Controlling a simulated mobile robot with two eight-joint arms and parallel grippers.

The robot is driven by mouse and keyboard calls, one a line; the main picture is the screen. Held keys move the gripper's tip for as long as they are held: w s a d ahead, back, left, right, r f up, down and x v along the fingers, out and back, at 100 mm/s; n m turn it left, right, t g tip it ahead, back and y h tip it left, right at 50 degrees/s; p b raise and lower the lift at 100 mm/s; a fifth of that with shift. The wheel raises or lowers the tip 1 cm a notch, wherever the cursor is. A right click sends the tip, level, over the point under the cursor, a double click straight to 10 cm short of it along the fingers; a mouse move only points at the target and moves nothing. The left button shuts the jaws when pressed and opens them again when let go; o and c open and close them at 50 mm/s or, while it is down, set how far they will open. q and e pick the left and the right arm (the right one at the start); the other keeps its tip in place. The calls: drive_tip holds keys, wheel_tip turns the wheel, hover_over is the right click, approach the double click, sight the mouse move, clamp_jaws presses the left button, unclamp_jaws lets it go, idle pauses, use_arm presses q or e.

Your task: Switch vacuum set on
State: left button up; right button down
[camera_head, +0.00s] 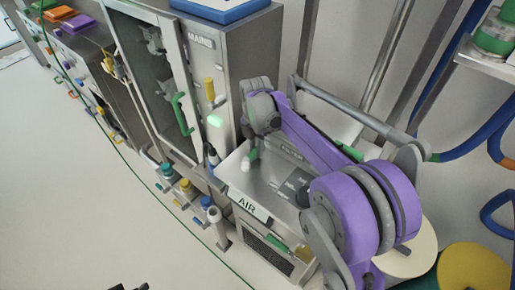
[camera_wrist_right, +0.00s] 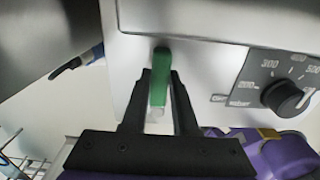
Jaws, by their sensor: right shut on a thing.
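The vacuum switch is a green lever (camera_wrist_right: 160,78) with a pale tip, on the metal front of a unit next to a black dial (camera_wrist_right: 287,97). In the right wrist view it hangs down between the dark fingers of my right gripper (camera_wrist_right: 161,88), which is shut on it. In the head view the green lever (camera_head: 254,154) shows at the unit's left edge, below my grey wrist; the fingers are mostly hidden there. Small dark tips at the bottom edge of the head view may be my left gripper; its state cannot be told.
A grey cabinet marked MAINS (camera_head: 252,48) with a glass door stands left of the unit. A box marked AIR (camera_head: 250,207) sits below. Several coloured valves and bottles line the lower left. Blue hoses (camera_head: 488,130) hang at the right. The floor at lower left is clear.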

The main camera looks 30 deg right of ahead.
sight(256, 150)
drive_tip(key=shift+w, duration=0.1)
idle(0.3)
drive_tip(key=c, duration=0.7)
unclamp_jaws()
wheel_tip(256, 150, up, 11)
drive_tip(key=shift+f+p, duration=0.1)
drive_tip(key=shift+p, duration=0.35)
drive_tip(key=shift+a, duration=0.1)
